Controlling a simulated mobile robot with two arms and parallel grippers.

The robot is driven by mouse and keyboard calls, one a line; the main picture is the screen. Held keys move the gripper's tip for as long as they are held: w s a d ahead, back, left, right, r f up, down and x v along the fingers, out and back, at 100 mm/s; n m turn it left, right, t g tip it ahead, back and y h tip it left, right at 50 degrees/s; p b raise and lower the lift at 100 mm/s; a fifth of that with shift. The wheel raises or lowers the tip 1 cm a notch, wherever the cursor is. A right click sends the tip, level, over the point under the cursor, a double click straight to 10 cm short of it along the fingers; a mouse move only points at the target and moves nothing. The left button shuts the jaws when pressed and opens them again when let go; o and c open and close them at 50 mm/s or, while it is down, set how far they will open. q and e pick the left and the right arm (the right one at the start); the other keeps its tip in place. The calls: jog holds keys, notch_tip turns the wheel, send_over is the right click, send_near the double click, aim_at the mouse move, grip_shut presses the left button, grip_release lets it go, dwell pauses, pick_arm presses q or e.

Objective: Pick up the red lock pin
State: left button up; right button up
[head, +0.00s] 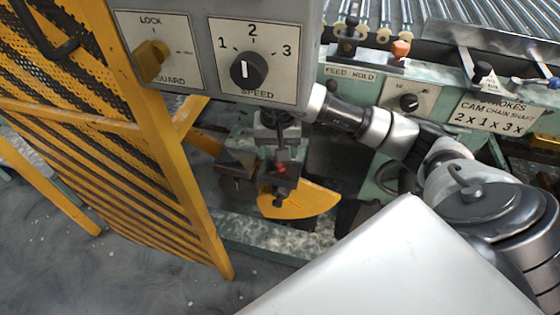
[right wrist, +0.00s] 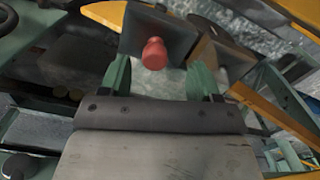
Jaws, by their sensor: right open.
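The red lock pin (right wrist: 154,53) shows in the right wrist view as a small rounded red knob standing on a dark square block (right wrist: 158,32). My right gripper (right wrist: 160,68) is open, with one green finger on each side of the pin in the picture. A gap shows on both sides, and I cannot tell how far the fingertips are above the pin. In the head view the pin (head: 280,168) is a small, partly hidden red spot below the control panel. My left gripper is not in view.
A grey control panel (head: 222,62) with a speed dial hangs above my right wrist. A yellow mesh guard (head: 110,140) stands at the left. A yellow curved plate (head: 308,201) lies beside the pin. The green machine with rollers (head: 395,15) is behind.

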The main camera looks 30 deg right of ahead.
aim_at(280, 170)
jog(key=f, duration=0.2)
jog(key=d+f, duration=0.1)
jog(key=f, duration=0.1)
jog(key=shift+w+f, duration=0.1)
jog(key=shift+f, duration=0.45)
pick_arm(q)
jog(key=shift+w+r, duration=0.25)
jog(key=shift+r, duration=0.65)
pick_arm(e)
jog(key=shift+c, duration=0.3)
jog(key=c, duration=0.7)
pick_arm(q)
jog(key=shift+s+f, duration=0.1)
pick_arm(e)
jog(key=shift+c, duration=1.3)
